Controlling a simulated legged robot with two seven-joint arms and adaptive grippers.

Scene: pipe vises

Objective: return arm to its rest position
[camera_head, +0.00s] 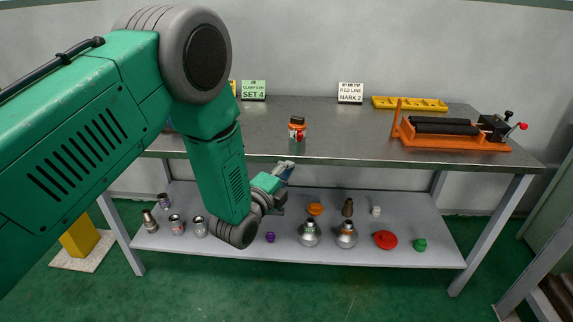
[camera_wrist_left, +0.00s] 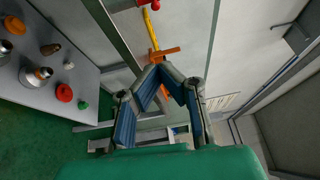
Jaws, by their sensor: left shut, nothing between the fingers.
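My left arm (camera_head: 75,130) is green and comes in from the left of the head view, bending down in front of the table. My left gripper (camera_head: 287,167) is in front of the table's front edge, above the lower shelf. In the left wrist view its blue-padded fingers (camera_wrist_left: 160,70) meet at their tips, with nothing between them. My right gripper is not in view.
The grey table (camera_head: 350,140) carries an orange pipe vise (camera_head: 455,143), a yellow tray (camera_head: 410,103), two signs and a small orange-topped jar (camera_head: 297,128). Several bottles and caps stand on the lower shelf (camera_head: 285,258). The tabletop's middle is mostly clear.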

